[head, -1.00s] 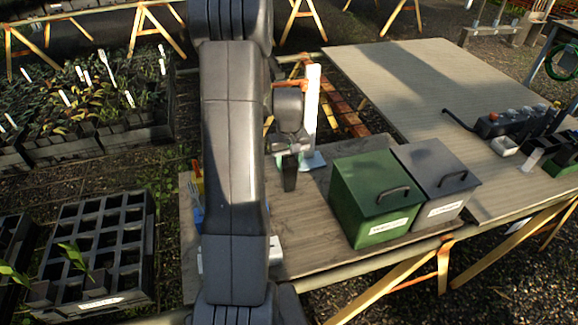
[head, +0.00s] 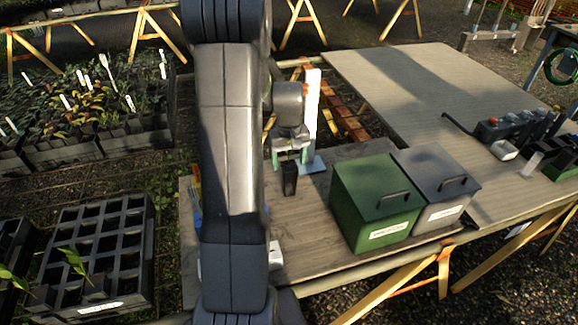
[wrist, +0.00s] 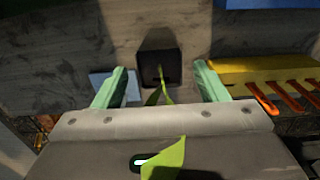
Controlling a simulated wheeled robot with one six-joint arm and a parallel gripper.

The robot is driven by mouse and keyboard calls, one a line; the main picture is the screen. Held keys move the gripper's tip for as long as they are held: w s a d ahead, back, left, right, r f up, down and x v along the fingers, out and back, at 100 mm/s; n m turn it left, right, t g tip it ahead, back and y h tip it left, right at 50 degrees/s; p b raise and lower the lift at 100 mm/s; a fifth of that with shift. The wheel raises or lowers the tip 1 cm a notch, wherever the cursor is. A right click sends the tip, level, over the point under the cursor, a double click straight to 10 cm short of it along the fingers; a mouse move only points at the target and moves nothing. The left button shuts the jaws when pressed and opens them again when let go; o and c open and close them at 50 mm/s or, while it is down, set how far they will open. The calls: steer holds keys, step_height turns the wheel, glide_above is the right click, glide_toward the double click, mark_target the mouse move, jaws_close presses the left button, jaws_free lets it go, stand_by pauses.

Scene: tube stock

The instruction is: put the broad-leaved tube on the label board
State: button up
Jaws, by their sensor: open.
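A black square tube (head: 289,180) stands on the wooden bench in the head view, below my gripper (head: 290,158). In the wrist view the tube (wrist: 158,68) lies between the two green fingertips of my gripper (wrist: 160,82), with a gap on each side. Long green leaves (wrist: 165,158) rise from it towards the camera. My gripper is open around the plant. A white upright board (head: 312,105) stands behind, with a pale blue plate (head: 312,166) at its foot, just right of the tube. I see no readable writing to confirm the label board.
A green lidded box (head: 375,200) and a grey lidded box (head: 437,185) stand to the right. A black cell tray (head: 98,250) with a leafy plant is at lower left. A yellow thing (wrist: 260,72) with orange prongs lies right of the fingers in the wrist view.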

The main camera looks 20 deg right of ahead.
step_height(320, 180, up, 9)
stand_by(0.3)
